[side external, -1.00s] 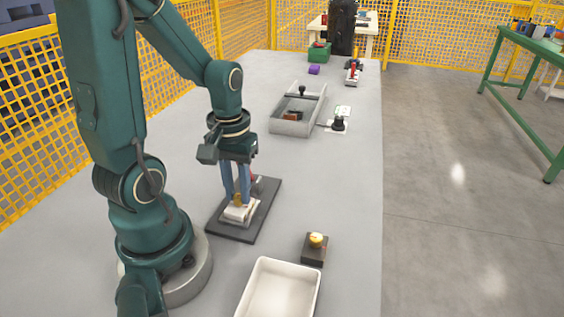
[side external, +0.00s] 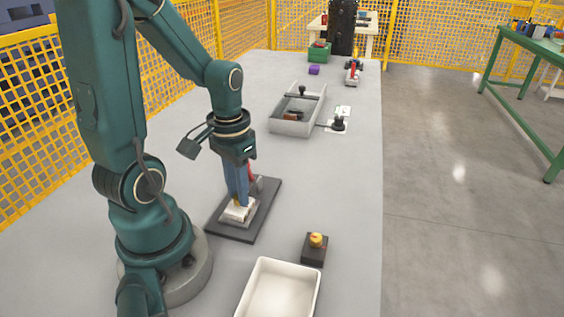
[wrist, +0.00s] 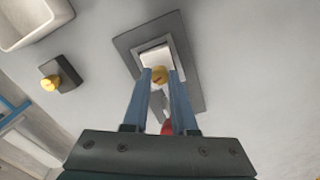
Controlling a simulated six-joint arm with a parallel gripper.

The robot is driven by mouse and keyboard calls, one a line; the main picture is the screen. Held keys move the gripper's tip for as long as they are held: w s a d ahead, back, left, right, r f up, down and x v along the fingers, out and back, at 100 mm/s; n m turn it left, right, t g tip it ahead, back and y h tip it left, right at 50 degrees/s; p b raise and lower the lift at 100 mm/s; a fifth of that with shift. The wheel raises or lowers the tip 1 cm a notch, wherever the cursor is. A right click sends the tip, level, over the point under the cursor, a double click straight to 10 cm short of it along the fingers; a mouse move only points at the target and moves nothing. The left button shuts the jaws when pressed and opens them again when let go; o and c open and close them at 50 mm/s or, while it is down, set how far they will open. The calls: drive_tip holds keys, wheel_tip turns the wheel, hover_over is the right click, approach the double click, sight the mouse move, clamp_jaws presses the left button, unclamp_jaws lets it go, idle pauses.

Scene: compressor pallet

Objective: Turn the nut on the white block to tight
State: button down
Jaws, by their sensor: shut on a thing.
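The white block (side external: 234,217) sits on a dark plate (side external: 262,207) on the grey table. It also shows in the wrist view (wrist: 156,57), near the top centre. The brass-coloured nut (wrist: 158,75) is on the block, between my fingertips. My gripper (side external: 240,203) points down with its blue fingers shut on the nut; in the wrist view the fingers (wrist: 160,76) stand on either side of it. The fingers hide most of the nut in the side view. A red part (side external: 252,174) stands behind the fingers on the plate, partly hidden.
A dark block with a yellow-orange knob (side external: 316,241) stands to the right of the plate. A white tray (side external: 262,268) lies at the front. A grey open box (side external: 290,128) and a black item on a white card (side external: 338,125) are farther back. Bare table surrounds the plate.

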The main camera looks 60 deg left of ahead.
drive_tip(key=c, duration=0.7)
unclamp_jaws()
drive_tip(key=shift+r, duration=0.1)
drive_tip(key=shift+r, duration=2.45)
